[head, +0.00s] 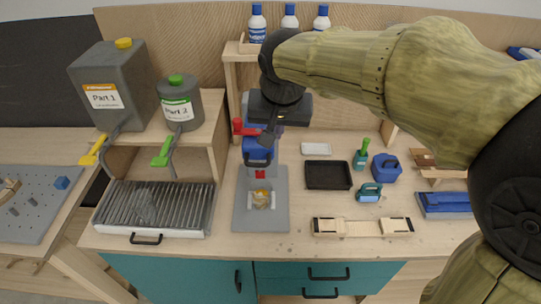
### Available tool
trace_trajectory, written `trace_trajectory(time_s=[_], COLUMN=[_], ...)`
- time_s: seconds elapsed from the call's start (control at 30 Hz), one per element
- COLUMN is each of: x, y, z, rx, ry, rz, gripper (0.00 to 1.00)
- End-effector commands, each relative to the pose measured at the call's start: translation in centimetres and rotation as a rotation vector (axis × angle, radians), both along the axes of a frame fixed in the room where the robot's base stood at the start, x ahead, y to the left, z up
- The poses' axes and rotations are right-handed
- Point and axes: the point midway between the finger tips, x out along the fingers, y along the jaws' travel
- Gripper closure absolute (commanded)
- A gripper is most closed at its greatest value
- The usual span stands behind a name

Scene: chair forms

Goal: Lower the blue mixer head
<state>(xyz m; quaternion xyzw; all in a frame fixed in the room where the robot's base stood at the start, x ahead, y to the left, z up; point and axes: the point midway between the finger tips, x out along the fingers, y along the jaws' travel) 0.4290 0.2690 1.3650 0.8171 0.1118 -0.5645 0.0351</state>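The mixer stands at the middle of the bench on a grey base plate (243,218). Its blue head (258,157) has a dark handle on its front, a red knob (240,127) at upper left and a small red part below. A small clear container (262,200) with yellow-brown contents sits on the plate beneath, apart from the head. My gripper (268,137) reaches down over the top of the mixer, close to the blue head. The arm and gripper body hide the mixer's upper part. I cannot tell whether the fingers touch it or how far apart they are.
Two grey canisters (114,84) (178,105) with taps stand on a shelf at left, above a grated tray (154,208). White bottles (257,24) stand on the back shelf. A black tray (328,175), a blue box (385,168) and a wooden form (362,228) lie at right.

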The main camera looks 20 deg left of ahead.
Motion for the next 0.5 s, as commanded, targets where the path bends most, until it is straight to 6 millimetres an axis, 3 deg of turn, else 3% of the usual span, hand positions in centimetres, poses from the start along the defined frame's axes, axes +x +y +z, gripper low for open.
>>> trace_trajectory(time_s=[0.23,0.5], x=[0.6,2.1], y=[0.2,0.8], z=[-1.5,-5.6], rx=[-0.003,-0.003], ry=[0.005,0.005], rz=[-0.001,0.0], gripper=[1.0,1.0])
